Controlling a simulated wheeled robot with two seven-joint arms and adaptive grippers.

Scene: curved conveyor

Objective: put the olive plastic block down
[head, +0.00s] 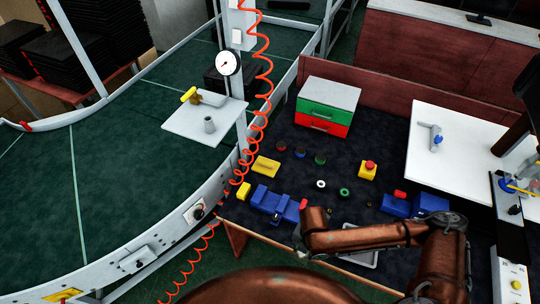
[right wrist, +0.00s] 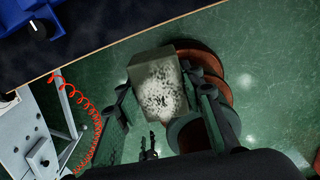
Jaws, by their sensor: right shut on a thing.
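The olive plastic block (right wrist: 158,85) is between the fingers of my right gripper (right wrist: 165,97) in the right wrist view. The gripper is shut on it. The block's facing side looks pale with dark speckles, and the rest is dull olive-grey. In that view the green floor lies behind the block, and the dark tabletop's edge is at upper left, apart from it. In the head view my right arm reaches left over the table's front edge. Its wrist hides the gripper and block there. My left gripper is in neither view.
The dark tabletop (head: 290,150) holds blue bins (head: 268,198), a yellow block (head: 265,166), a green-and-red drawer box (head: 328,118) and a red button on a yellow base (head: 368,171). A coiled red hose (head: 262,85) hangs by the curved conveyor (head: 150,240). Bare mat shows mid-table.

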